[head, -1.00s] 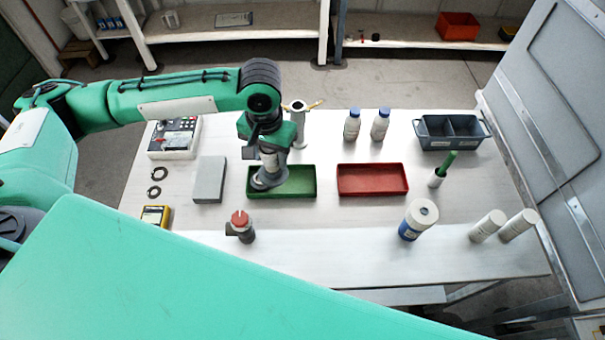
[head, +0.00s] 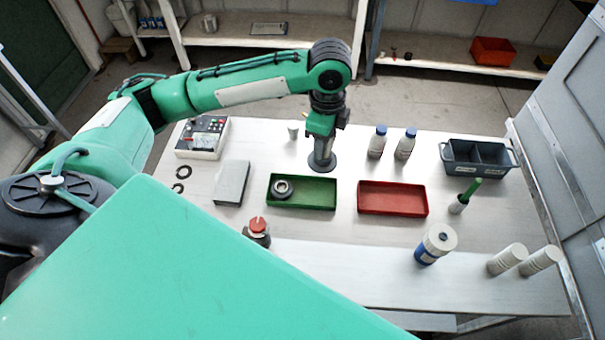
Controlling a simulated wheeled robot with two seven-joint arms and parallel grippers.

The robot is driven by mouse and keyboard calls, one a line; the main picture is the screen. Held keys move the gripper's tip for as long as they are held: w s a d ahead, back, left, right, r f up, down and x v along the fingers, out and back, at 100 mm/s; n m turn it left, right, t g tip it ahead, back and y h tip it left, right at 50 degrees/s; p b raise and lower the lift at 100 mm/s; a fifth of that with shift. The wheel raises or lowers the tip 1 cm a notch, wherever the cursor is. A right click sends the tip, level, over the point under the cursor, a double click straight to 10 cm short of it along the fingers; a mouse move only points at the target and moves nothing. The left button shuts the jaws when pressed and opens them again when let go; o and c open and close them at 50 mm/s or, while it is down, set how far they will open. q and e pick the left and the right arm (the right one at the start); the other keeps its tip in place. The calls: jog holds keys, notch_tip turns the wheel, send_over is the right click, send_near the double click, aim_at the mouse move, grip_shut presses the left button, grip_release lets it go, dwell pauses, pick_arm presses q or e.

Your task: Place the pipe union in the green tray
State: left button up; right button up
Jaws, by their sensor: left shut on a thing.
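The green tray (head: 318,205) lies near the middle of the table. A dark round part with a pale ring in its centre (head: 283,188), which looks like the pipe union, lies in the left half of the tray, with no gripper touching it. My left gripper (head: 322,132) points down behind the tray, to the right of that part. It is shut on a grey cylindrical piece with a wide round flange (head: 322,160) at its lower end. I cannot tell whether the flange touches the table. My right gripper is not in view.
A red tray (head: 393,212) lies to the right. Two blue-capped bottles (head: 405,145) and a dark two-part bin (head: 475,173) stand behind it. A grey block (head: 232,182) and a control box (head: 203,138) are at the left. A red-topped valve (head: 258,230) stands in front.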

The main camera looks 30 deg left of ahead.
pick_arm(q)
jog(key=m, duration=0.1)
jog(key=r+m, duration=0.1)
jog(key=m, duration=0.1)
jog(key=w+m, duration=0.1)
jog(key=m, duration=0.1)
jog(key=shift+w+a+r, duration=0.1)
jog(key=shift+a+r, duration=0.05)
jog(key=shift+a, duration=0.25)
jog(key=m, duration=0.3)
jog(key=shift+w+a+r, duration=0.2)
jog(key=shift+a, duration=0.05)
notch_tip(320, 180, down, 19)
jog(key=p, duration=0.5)
jog(key=shift+f, duration=0.45)
jog(key=shift+f, duration=0.1)
jog(key=o, duration=1.1)
